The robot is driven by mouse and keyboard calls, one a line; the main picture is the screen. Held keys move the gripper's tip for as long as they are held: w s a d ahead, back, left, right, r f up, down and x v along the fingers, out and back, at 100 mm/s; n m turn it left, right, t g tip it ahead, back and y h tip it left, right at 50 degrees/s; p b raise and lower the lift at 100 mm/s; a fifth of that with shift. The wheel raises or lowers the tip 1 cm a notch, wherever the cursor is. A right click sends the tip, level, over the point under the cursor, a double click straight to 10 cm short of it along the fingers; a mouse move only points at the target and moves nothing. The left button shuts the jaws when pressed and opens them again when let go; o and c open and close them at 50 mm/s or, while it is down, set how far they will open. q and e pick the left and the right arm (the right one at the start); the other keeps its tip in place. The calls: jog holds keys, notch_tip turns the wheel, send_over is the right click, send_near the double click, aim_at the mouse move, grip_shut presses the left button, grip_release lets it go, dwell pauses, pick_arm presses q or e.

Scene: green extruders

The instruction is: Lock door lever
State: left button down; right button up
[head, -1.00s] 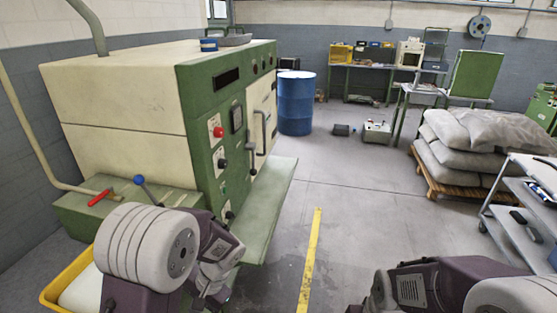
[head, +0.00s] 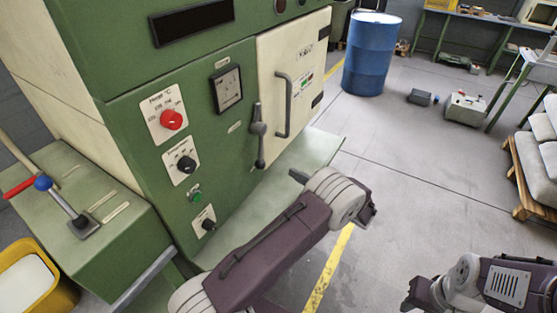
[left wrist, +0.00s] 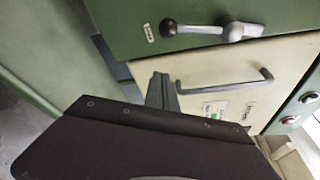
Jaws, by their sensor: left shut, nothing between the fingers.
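The door lever (head: 258,136) is a grey handle on the green front of the machine, beside the left edge of the cream door (head: 300,75). It points down, with its dark knob at the lower end. In the left wrist view the lever (left wrist: 200,30) lies across the top, seen sideways, with the door (left wrist: 215,80) below it. My left gripper (head: 298,176) is shut and empty, below and right of the lever and apart from it. Its fingers (left wrist: 163,92) show in front of the door in the wrist view. My right gripper (head: 415,294) is low at the right; its jaws are unclear.
A door handle (head: 284,106) stands out from the door. A red knob (head: 171,120) and a black knob (head: 186,164) stick out left of the lever. A green ledge (head: 300,155) runs below the door. A blue barrel (head: 371,55) stands behind on open floor.

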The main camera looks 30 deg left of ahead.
pick_arm(q)
jog(key=a+p, duration=0.2)
jog(key=a, duration=0.7)
jog(key=shift+s+a+r, duration=0.15)
jog(key=shift+a+r, duration=0.1)
jog(key=shift+s, duration=0.1)
